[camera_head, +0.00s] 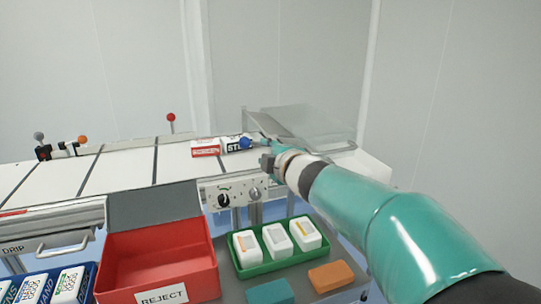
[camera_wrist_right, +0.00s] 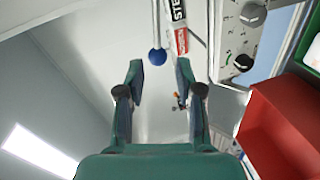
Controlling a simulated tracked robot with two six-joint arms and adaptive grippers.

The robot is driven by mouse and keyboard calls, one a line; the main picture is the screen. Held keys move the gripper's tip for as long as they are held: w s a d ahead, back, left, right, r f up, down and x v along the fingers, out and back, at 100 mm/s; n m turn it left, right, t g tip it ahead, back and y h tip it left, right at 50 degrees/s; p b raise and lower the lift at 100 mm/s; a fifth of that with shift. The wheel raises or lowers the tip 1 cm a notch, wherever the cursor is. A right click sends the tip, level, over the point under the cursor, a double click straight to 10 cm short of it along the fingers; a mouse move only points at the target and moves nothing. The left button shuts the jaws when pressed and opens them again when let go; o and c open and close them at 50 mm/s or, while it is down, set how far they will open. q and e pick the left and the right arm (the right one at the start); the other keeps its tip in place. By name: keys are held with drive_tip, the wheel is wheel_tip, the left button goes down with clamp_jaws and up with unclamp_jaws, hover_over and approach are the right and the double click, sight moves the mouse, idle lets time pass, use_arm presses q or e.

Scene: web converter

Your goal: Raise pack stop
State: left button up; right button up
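A blue ball knob (camera_head: 245,143) on a thin rod sits at the right part of the white conveyor, beside the packs; I take it for the pack stop's handle. In the right wrist view the knob (camera_wrist_right: 158,56) lies just beyond and between the fingertips, its rod running away from me. My right gripper (camera_wrist_right: 160,72) is open and empty, its fingers apart on either side of the knob's line; I cannot tell the exact gap. In the head view the right gripper (camera_head: 268,155) is small and partly hidden by its arm. My left gripper is out of view.
A red-and-white pack (camera_head: 205,148) and a white pack (camera_head: 234,143) lie beside the knob. A clear cover (camera_head: 310,122) stands behind. Below are a control panel (camera_head: 238,192), a red reject box (camera_head: 160,262) and a green tray (camera_head: 262,268). Other ball-topped levers stand left.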

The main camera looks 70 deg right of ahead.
drive_tip(key=shift+v, duration=0.95)
